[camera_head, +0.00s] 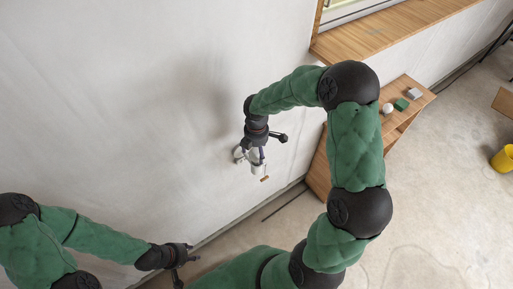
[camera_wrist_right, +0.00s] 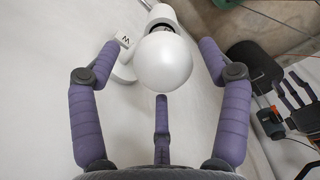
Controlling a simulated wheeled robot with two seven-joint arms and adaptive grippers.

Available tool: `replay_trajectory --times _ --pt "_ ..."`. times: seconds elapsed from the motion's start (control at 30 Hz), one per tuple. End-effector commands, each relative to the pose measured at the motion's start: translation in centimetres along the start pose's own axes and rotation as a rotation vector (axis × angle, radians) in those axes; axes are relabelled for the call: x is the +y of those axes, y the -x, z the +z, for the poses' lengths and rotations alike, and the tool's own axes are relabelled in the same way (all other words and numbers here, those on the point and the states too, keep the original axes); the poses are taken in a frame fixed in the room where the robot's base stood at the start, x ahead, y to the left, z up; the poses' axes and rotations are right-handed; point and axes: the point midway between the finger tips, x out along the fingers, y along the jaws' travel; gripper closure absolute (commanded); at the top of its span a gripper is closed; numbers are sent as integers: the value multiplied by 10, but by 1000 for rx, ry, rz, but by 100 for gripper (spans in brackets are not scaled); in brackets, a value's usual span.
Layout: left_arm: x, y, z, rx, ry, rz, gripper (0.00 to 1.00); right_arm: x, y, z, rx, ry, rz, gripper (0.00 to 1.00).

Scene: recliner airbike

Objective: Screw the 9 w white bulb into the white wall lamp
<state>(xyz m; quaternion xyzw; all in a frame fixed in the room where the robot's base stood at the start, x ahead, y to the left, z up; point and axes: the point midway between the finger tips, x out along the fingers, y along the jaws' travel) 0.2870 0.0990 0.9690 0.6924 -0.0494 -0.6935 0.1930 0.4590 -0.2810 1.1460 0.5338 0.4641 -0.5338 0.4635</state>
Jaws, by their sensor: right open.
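The white wall lamp (camera_head: 240,154) is on the pale wall, partly hidden by my right gripper (camera_head: 259,160). In the right wrist view, the lamp's round white base (camera_wrist_right: 123,70) and cylindrical socket (camera_wrist_right: 161,14) show. A round white bulb (camera_wrist_right: 164,64) is at the socket's mouth, with a narrow dark gap or thread between them. I cannot read its wattage or tell how deeply it sits. My right gripper (camera_wrist_right: 160,72) is open, its three fingers spread around the bulb without visible contact. My left gripper (camera_head: 184,265) is open and empty, low beside the wall.
A wooden shelf unit (camera_head: 426,97) on the right carries a white round item (camera_head: 388,109), a green box (camera_head: 401,104) and a grey-white box (camera_head: 414,93). A wooden window sill (camera_head: 385,30) juts out above. A yellow bucket (camera_head: 503,159) stands far right on open floor.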

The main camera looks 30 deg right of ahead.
Motion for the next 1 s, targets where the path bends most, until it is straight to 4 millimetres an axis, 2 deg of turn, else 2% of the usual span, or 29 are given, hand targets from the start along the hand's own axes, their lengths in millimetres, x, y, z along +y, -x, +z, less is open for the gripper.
replay_trajectory --times 0.03,0.5,0.77,1.0 --pt "3 9 0 1 0 0 60 0 4 0 0 62 -2 23" --pt "20 57 2 1 0 0 60 0 5 -2 1 680 -2 23" --pt "24 67 2 0 0 0 60 0 2 -3 0 842 0 23" --pt "35 98 4 1 0 0 60 -2 6 -3 1 1122 -3 23"
